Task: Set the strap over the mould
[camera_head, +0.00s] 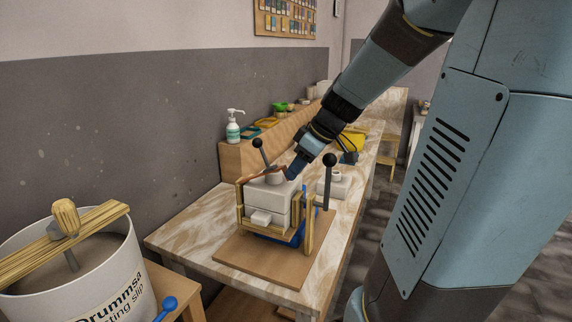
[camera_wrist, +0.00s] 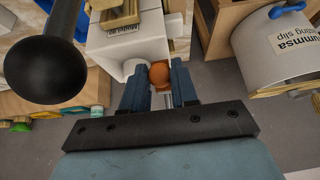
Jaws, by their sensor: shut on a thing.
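The white block mould (camera_head: 268,202) stands on a wooden board, in a wooden frame. It also shows in the wrist view (camera_wrist: 138,45), with a pale wooden piece on it. My gripper (camera_head: 291,175) is angled down at the mould's top right edge. In the wrist view my gripper (camera_wrist: 160,88) has its blue fingers closed around a rounded orange-brown piece (camera_wrist: 160,73), which looks like an end of the strap. A thin reddish line shows near the mould's top in the head view; I cannot tell whether it is the strap. The rest of the strap is not clear.
A black-knobbed lever (camera_head: 329,162) stands right of the mould, close to my gripper; another (camera_head: 258,144) rises at the back left. A white slip bucket (camera_head: 85,275) stands at the front left. A soap bottle (camera_head: 233,130) stands behind. The board's front (camera_head: 262,268) is clear.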

